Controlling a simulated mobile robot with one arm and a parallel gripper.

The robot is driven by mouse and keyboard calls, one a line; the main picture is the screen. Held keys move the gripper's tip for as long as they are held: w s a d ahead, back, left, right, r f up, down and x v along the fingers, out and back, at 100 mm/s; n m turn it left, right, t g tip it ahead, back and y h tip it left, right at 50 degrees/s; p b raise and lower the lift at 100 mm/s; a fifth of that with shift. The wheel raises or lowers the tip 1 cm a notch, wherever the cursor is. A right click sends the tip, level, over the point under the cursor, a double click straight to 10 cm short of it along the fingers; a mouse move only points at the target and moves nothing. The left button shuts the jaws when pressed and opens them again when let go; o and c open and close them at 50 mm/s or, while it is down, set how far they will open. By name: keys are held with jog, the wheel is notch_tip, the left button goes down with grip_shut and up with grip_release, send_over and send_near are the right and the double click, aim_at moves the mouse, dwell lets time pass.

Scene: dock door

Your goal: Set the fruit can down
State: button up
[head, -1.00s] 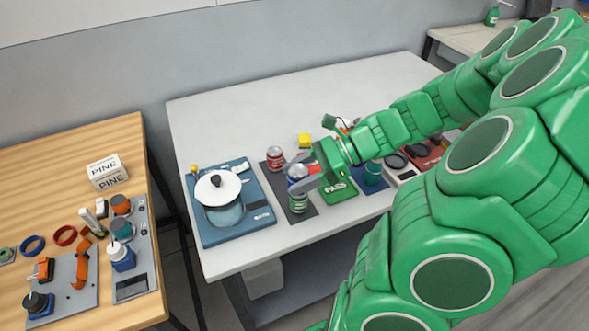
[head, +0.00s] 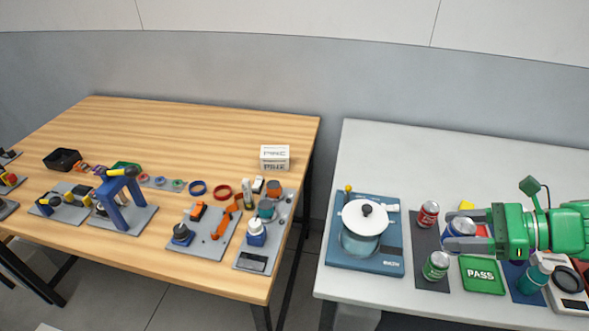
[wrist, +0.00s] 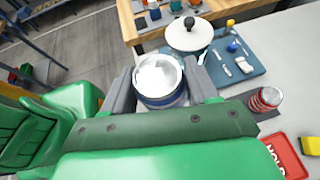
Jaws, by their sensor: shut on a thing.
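My gripper (head: 462,232) is shut on the fruit can (head: 459,235), a silver-topped can with a blue label. The can sits between both fingers, and it also shows in the wrist view (wrist: 160,80) with its round lid towards the camera. In the head view it appears between a red can (head: 428,214) and a green can (head: 436,266), over or beside a dark mat (head: 431,285). I cannot tell whether its base touches the mat, as the fingers and the green can hide part of it.
A blue board (head: 345,262) with a white-lidded pot (head: 364,222) lies left of the mat. A green PASS tray (head: 482,275) and a teal bottle (head: 535,277) are on the right. The white table's back (head: 420,160) is clear. A wooden table (head: 220,130) stands left.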

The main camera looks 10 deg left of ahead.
jog(key=w+a, duration=2)
jog(key=a, duration=3.3)
jog(key=shift+w+a+f, duration=1.45)
jog(key=shift+w+f, duration=0.55)
jog(key=shift+f, duration=0.7)
jog(key=shift+w+a+f, duration=1.4)
jog(key=shift+w+f, duration=0.6)
jog(key=shift+f, duration=0.7)
jog(key=shift+w+a+f, duration=1.45)
jog(key=shift+w+f, duration=0.55)
jog(key=shift+f, duration=2.2)
